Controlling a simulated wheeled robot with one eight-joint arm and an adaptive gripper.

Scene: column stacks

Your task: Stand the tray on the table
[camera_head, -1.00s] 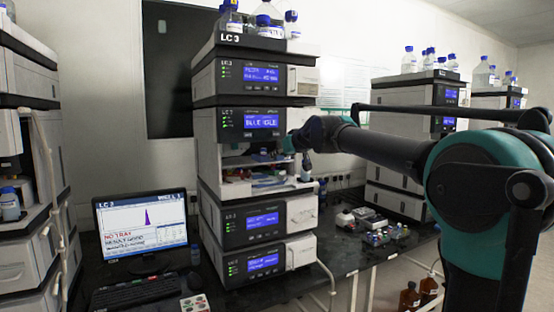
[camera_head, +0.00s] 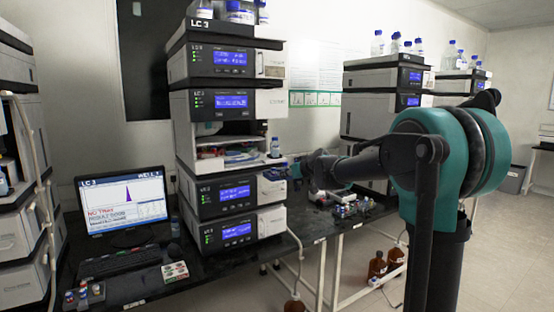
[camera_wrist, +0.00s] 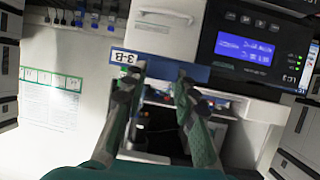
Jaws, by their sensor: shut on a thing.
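My gripper (camera_wrist: 157,82) is shut on a blue tray (camera_wrist: 162,64) with a white label reading "3-B", which appears upside down in the wrist view. In the head view my gripper (camera_head: 291,172) is small and dark, at the right side of the middle LC 3 stack, with a bit of the blue tray (camera_head: 274,173) at its tip. The tray is in the air; its contents cannot be made out. The black table (camera_head: 135,286) runs under the stack and to its right.
The LC 3 stack has an open compartment (camera_head: 212,148) with a bottle (camera_head: 275,147) at its right edge. A monitor (camera_head: 125,200) and keyboard (camera_head: 120,262) stand left. Small items (camera_head: 350,208) crowd the table right of the stack. Brown bottles (camera_head: 377,265) stand on the floor.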

